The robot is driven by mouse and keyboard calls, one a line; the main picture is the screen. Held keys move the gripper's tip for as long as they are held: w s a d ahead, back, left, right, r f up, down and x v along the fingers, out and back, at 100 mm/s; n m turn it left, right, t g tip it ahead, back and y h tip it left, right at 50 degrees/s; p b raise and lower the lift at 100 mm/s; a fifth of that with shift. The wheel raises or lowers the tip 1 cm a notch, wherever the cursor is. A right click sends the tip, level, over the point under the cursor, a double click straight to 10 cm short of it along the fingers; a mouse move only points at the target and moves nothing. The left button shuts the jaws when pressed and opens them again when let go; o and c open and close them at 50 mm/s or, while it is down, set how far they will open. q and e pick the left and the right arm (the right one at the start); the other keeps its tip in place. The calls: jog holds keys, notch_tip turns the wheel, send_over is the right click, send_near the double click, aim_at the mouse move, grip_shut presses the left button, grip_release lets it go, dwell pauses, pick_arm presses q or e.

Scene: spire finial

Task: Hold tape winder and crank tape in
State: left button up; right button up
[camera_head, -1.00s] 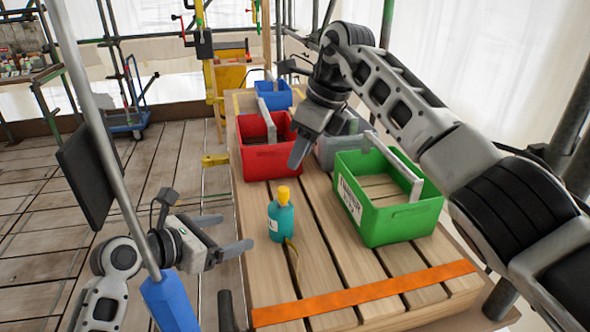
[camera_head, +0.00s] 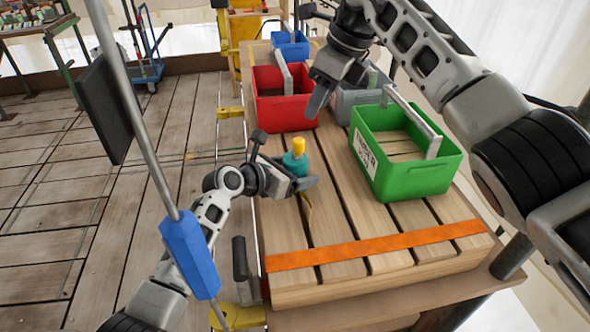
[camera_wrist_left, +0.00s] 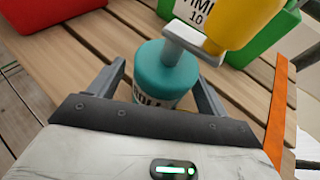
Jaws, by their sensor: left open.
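The tape winder is a teal cylinder (camera_head: 293,165) with a white label and a yellow crank knob (camera_head: 299,146), standing on the slatted table. In the left wrist view, the winder (camera_wrist_left: 168,75) stands between my open left fingers, with a grey crank arm (camera_wrist_left: 193,41) and the yellow knob on top. I see a gap beside it, so it is not gripped. My left gripper (camera_head: 300,184) reaches it low from the left and hides its lower part. A thin yellowish strip (camera_head: 306,207) lies by its base. My right gripper (camera_head: 318,98) hangs above and behind, near the red crate; its jaws are unclear.
A red crate (camera_head: 283,107), a blue crate (camera_head: 291,48) and a grey crate (camera_head: 344,104) stand behind. A labelled green crate (camera_head: 415,181) stands to the right. An orange strap (camera_head: 375,247) crosses the table's front. A pole with a blue sleeve (camera_head: 190,254) rises at left.

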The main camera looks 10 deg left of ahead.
pick_arm(q)
jog(key=shift+w+d, duration=0.1)
jog(key=c, duration=1.1)
